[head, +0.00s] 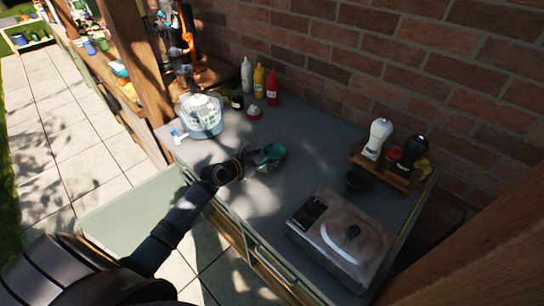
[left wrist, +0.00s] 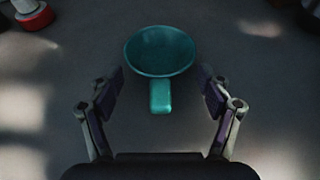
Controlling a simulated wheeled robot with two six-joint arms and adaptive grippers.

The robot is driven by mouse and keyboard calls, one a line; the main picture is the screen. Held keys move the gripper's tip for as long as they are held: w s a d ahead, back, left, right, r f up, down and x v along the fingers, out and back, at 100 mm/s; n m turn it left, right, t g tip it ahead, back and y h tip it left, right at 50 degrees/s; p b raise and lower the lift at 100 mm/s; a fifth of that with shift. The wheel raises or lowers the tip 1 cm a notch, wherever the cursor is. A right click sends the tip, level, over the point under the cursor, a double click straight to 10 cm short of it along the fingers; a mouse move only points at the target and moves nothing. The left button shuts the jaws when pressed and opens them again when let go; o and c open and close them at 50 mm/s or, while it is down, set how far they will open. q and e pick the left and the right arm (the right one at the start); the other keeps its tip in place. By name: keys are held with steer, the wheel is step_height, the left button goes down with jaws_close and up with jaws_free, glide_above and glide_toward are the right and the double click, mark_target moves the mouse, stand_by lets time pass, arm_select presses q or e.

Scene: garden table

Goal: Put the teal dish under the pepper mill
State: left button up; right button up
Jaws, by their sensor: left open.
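The teal dish (head: 271,152) is a small round bowl with a short handle, lying on the grey counter. It also shows in the left wrist view (left wrist: 160,52), its handle pointing back toward my gripper. My left gripper (head: 256,162) is open beside the dish; in the left wrist view its fingers (left wrist: 160,88) stand on either side of the handle, apart from it. A black mill (head: 411,150), which looks like the pepper mill, stands in a wooden rack at the right, beside a white mill (head: 378,138). My right gripper is out of view.
A grey box-like appliance (head: 342,238) takes up the front right of the counter (head: 305,150). A small dark object (head: 355,180) stands before the wooden rack (head: 385,175). A clear bowl with a white basket (head: 201,113) and sauce bottles (head: 272,86) stand at back left. The counter's middle is clear.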

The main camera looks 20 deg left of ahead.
arm_select(q)
steer(key=shift+s, duration=0.1)
steer(key=c, duration=0.4)
jaws_close()
